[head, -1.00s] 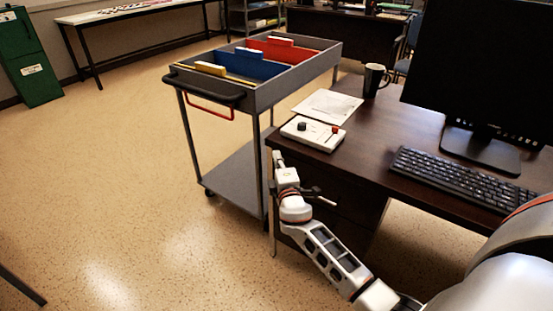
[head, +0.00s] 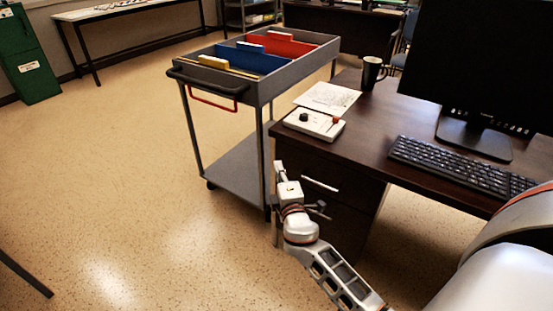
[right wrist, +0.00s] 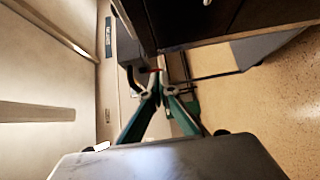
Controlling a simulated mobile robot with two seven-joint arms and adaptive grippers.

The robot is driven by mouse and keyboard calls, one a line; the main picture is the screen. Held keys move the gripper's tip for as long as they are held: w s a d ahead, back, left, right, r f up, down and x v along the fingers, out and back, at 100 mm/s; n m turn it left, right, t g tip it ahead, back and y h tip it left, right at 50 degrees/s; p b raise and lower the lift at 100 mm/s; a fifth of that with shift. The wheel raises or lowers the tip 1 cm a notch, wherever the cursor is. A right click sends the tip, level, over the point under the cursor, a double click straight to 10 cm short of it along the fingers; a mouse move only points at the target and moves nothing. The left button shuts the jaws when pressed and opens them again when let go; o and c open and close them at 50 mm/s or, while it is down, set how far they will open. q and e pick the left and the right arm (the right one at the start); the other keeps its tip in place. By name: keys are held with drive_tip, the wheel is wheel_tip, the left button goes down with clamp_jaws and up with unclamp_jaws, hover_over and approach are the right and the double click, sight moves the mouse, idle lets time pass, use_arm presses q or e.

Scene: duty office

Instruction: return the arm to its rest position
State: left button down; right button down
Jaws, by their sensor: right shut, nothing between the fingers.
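My right gripper (head: 279,167) is in front of the desk's left front corner, below the desk top and beside the drawers. Its arm comes in from the lower right. In the right wrist view its two fingers (right wrist: 153,78) meet at their tips, shut, with nothing between them. In the head view the fingers are small and partly hidden by the wrist. My left gripper is not in view.
The dark desk (head: 392,128) with drawers (head: 323,187) stands right by the gripper; it holds a control box (head: 314,124), paper, mug, keyboard (head: 465,165) and monitor. A grey cart (head: 240,172) stands just beyond. Open floor (head: 120,190) lies to the left.

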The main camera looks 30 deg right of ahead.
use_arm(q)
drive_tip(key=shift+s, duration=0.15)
use_arm(e)
drive_tip(key=shift+v, duration=1.2)
